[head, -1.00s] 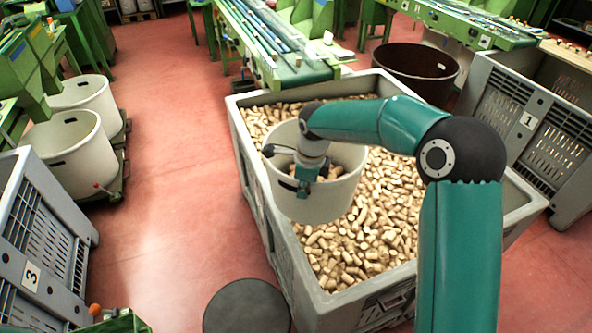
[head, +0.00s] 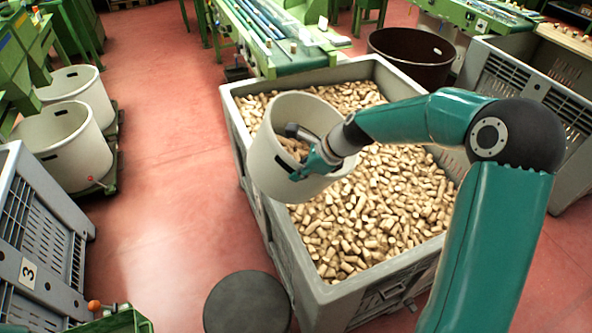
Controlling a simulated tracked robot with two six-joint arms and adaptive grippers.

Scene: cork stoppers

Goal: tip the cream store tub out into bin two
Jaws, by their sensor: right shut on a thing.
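The cream store tub (head: 262,170) hangs over the left part of the big grey bin in the middle (head: 233,112). The tub is tilted, with its mouth leaning to the right, and some corks (head: 296,148) show inside. My right gripper (head: 308,166) reaches into the mouth and is shut on the tub's wall. The grey bin is full of loose corks (head: 385,200); no number shows on the sides I see. My left gripper is not in view.
Bin one (head: 510,75) stands at the right and bin three (head: 60,225) at the left. Two cream tubs (head: 65,150) stand on a trolley at the left. A brown tub (head: 410,72), a green conveyor (head: 300,62) and a dark round stool top (head: 247,303) surround the middle bin.

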